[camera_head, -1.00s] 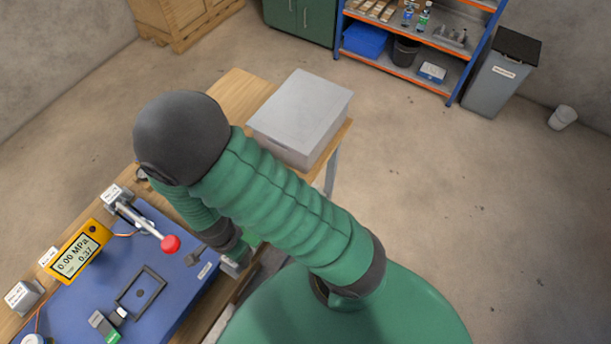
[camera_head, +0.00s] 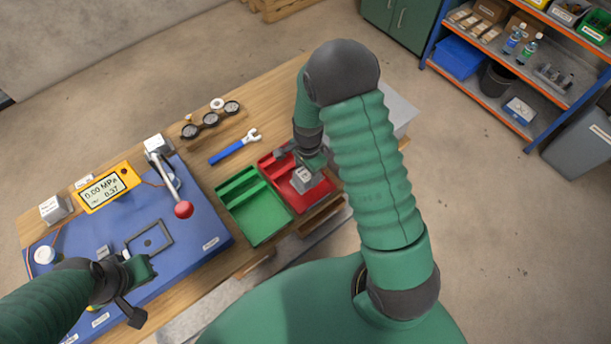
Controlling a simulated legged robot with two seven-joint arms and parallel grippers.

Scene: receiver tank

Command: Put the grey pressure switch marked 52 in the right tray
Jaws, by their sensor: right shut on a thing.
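My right gripper (camera_head: 304,168) is shut on a small grey block-shaped part (camera_head: 303,181), which looks like the grey pressure switch. I cannot read its marking. The part is over the red tray (camera_head: 329,194), the right one of two trays; I cannot tell whether it touches the tray's floor. The green tray (camera_head: 257,231) stands directly left of it. My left gripper (camera_head: 140,287) is over the front of the blue board (camera_head: 205,226).
The blue board carries a lever with a red knob (camera_head: 183,209), a yellow pressure display (camera_head: 104,188) and a black frame (camera_head: 149,238). A blue-handled wrench (camera_head: 235,147) and a gauge rack (camera_head: 211,119) lie behind the trays. A grey box (camera_head: 399,112) stands behind my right arm.

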